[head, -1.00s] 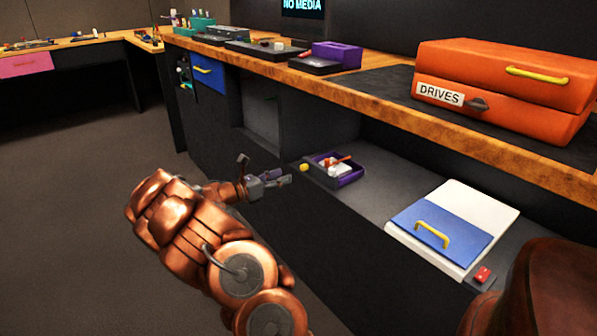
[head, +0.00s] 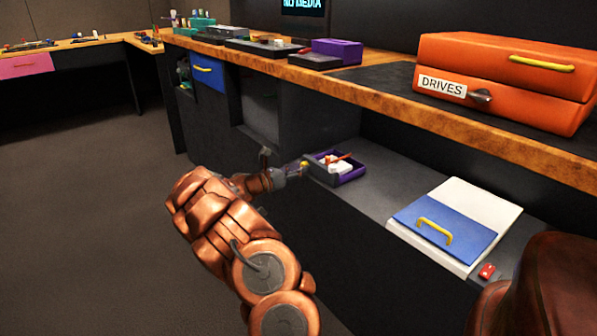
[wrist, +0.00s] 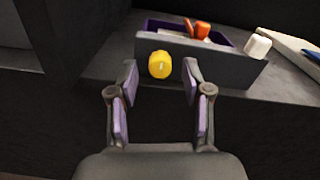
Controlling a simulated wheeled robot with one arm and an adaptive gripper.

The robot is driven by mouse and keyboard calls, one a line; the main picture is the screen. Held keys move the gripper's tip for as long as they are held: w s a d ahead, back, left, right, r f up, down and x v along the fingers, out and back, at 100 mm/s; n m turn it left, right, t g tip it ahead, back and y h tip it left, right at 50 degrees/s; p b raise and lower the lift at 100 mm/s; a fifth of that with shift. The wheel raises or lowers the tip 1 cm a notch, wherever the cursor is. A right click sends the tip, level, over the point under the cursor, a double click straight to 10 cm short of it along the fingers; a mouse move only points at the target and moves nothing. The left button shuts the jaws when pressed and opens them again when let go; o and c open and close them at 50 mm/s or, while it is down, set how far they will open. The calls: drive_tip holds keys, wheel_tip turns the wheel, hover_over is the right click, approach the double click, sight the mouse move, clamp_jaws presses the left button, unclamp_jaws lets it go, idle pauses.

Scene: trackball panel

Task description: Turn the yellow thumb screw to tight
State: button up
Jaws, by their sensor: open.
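The yellow thumb screw (wrist: 160,65) sticks out from the front wall of a dark, purple-lined tray (wrist: 215,61) in the wrist view. The screw is centred between the fingertips. In the head view my gripper (head: 298,167) is close to the tray's front left. I cannot tell how far the screw is turned.
The tray (head: 350,178) sits on a low grey shelf and holds orange and white items. A white block (wrist: 257,46) is at the tray's right. A blue-and-white panel with a yellow handle (head: 445,225) lies to the right. The wooden bench edge (head: 400,112) overhangs behind.

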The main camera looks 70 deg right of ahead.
clamp_jaws()
idle(0.5)
idle(1.3)
unclamp_jaws()
drive_tip(key=v, duration=1.2)
idle(0.4)
